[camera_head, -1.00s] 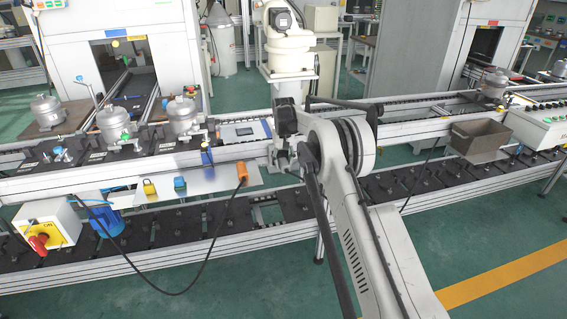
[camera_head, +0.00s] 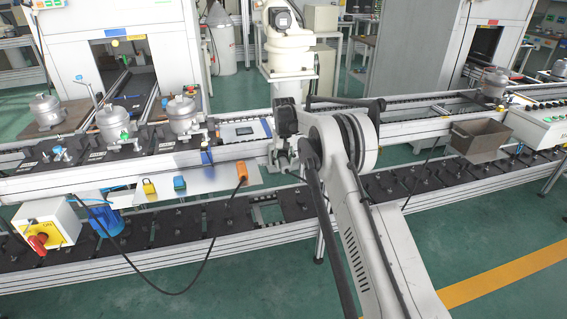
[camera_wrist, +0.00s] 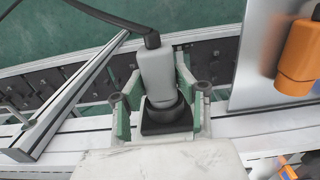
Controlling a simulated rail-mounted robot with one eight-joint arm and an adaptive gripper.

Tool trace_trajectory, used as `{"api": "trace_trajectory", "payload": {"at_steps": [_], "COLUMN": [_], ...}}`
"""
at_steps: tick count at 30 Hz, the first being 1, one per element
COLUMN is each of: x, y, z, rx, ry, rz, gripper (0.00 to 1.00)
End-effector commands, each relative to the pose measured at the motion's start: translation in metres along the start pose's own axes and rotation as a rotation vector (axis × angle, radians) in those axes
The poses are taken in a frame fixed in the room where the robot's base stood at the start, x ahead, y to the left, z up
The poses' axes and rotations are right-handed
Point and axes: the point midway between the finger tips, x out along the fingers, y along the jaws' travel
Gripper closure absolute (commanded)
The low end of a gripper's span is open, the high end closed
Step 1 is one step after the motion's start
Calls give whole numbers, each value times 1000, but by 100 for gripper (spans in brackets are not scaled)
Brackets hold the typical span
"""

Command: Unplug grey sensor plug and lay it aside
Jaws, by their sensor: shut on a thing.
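The grey sensor plug (camera_wrist: 158,72) shows in the wrist view, with a black cable leaving its upper end. My gripper (camera_wrist: 160,100) has its green-and-grey fingers on either side of the plug and is shut on it. A black ring and square black base (camera_wrist: 166,118) lie at the plug's lower end; I cannot tell whether the plug is still seated there. In the head view my arm hides the plug, and the fingertips cannot be made out.
An aluminium rail (camera_wrist: 75,92) runs left of the plug. A brown bin (camera_head: 480,138) stands right.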

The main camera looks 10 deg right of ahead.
Motion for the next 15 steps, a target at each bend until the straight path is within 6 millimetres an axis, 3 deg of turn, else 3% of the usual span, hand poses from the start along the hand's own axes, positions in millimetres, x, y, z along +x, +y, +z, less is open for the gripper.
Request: {"api": "trace_trajectory", "payload": {"at_steps": [15], "x": [1], "y": [0], "z": [34], "rx": [0], "ry": [0], "rz": [0], "gripper": [100]}}
